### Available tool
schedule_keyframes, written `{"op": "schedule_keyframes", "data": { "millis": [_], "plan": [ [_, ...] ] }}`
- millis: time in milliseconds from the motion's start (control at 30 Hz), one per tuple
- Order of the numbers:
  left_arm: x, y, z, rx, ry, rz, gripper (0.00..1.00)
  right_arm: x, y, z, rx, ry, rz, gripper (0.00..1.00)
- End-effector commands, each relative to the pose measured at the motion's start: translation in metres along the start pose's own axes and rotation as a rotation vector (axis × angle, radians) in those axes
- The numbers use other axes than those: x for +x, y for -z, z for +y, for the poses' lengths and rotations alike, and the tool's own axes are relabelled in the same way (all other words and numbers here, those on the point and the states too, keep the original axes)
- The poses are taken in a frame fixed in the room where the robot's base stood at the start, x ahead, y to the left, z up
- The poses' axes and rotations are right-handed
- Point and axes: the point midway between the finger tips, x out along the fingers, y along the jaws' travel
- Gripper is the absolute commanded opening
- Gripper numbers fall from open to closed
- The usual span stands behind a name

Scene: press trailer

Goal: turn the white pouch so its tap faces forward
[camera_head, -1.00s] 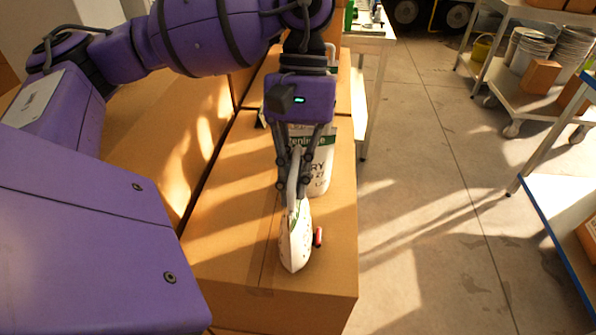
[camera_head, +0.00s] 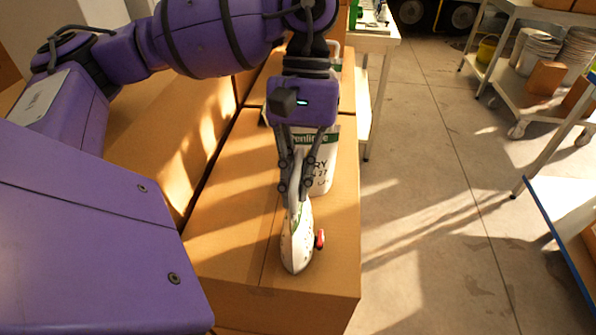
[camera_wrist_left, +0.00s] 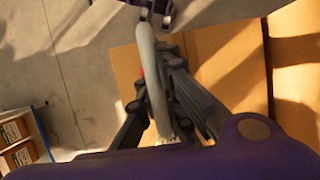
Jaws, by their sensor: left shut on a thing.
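The white pouch (camera_head: 296,240) stands narrow and edge-on near the front of a cardboard box top in the head view. Its red tap (camera_head: 320,239) sticks out to the right, low on the pouch. My left gripper (camera_head: 297,197) reaches down from above and is shut on the pouch's upper end. In the left wrist view the pouch (camera_wrist_left: 153,75) runs as a pale strip between the dark fingers (camera_wrist_left: 160,120), with a bit of red at its left side. Whether the pouch's base touches the box is hard to tell.
Another white pouch with green print (camera_head: 322,165) stands just behind the gripper on the cardboard box (camera_head: 230,235). The box's right edge drops to open concrete floor (camera_head: 420,200). A cart with stacked plates (camera_head: 535,50) and a blue-edged table (camera_head: 560,220) stand at the right.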

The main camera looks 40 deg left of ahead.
Motion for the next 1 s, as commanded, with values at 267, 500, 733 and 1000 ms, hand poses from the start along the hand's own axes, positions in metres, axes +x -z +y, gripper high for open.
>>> {"op": "schedule_keyframes", "data": {
  "millis": [267, 500, 733, 1000],
  "plan": [
    [0.003, 0.001, 0.000, 0.001, -0.002, 0.001, 0.00, 0.002, -0.005, 0.000, 0.000, 0.000, -0.006, 0.40],
    [0.003, 0.001, 0.000, 0.000, -0.001, 0.001, 0.29, 0.001, -0.002, 0.000, 0.000, 0.000, -0.002, 0.40],
    [0.005, 0.002, 0.000, -0.001, 0.001, 0.000, 0.29, 0.001, 0.000, 0.000, 0.000, 0.000, 0.001, 0.40],
    [-0.020, 0.002, 0.001, 0.000, -0.004, 0.002, 0.29, 0.001, -0.002, 0.000, 0.000, 0.000, -0.001, 0.40]
  ]
}}
